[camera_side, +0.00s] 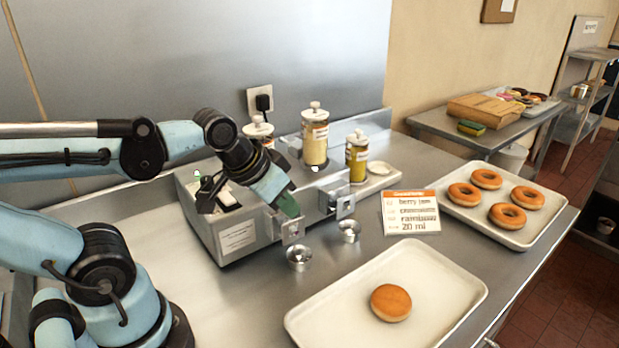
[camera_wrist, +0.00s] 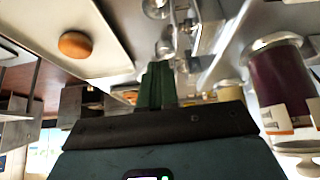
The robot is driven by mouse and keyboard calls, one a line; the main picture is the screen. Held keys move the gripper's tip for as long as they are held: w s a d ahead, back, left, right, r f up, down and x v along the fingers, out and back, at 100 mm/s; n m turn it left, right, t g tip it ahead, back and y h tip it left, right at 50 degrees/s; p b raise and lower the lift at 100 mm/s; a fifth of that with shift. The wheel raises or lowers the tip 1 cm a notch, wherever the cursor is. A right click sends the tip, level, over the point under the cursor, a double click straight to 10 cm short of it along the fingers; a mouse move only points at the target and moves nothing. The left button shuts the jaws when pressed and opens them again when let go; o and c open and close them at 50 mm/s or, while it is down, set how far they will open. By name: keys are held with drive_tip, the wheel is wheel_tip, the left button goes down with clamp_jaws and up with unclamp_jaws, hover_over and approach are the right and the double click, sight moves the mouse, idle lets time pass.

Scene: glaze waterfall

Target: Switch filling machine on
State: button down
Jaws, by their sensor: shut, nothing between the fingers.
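The filling machine (camera_side: 232,238) is a long metal box with a white front label, standing on the counter against the wall. Jars stand along it: a partly hidden one (camera_side: 258,131), a cream-coloured one (camera_side: 314,140) and a yellow one (camera_side: 357,160). My gripper (camera_side: 290,210) has green fingers, shut and empty, in front of the machine near its left spout bracket (camera_side: 293,231). The fingers (camera_wrist: 157,85) also show in the wrist view, near blurred metal parts, with a dark purple jar (camera_wrist: 280,85) to the right. I cannot make out a switch; my wrist hides part of the machine.
Two small metal cups (camera_side: 299,257) (camera_side: 349,231) stand before the machine. An order card (camera_side: 410,212) stands right of them. A front tray (camera_side: 440,290) holds one doughnut (camera_side: 391,302); a back tray (camera_side: 515,237) holds several. A black plug (camera_side: 263,102) is in the wall socket.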

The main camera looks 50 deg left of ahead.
drive_tip(key=shift+w+d+f+t, duration=0.1)
drive_tip(key=shift+d+f+t, duration=0.15)
drive_tip(key=shift+d, duration=0.45)
wheel_tip(320, 180, up, 15)
drive_tip(key=g, duration=0.7)
hover_over(229, 200)
drive_tip(key=shift+a, duration=0.3)
drive_tip(key=shift+f, duration=0.15)
drive_tip(key=f, duration=1.4)
drive_tip(key=shift+d, duration=0.2)
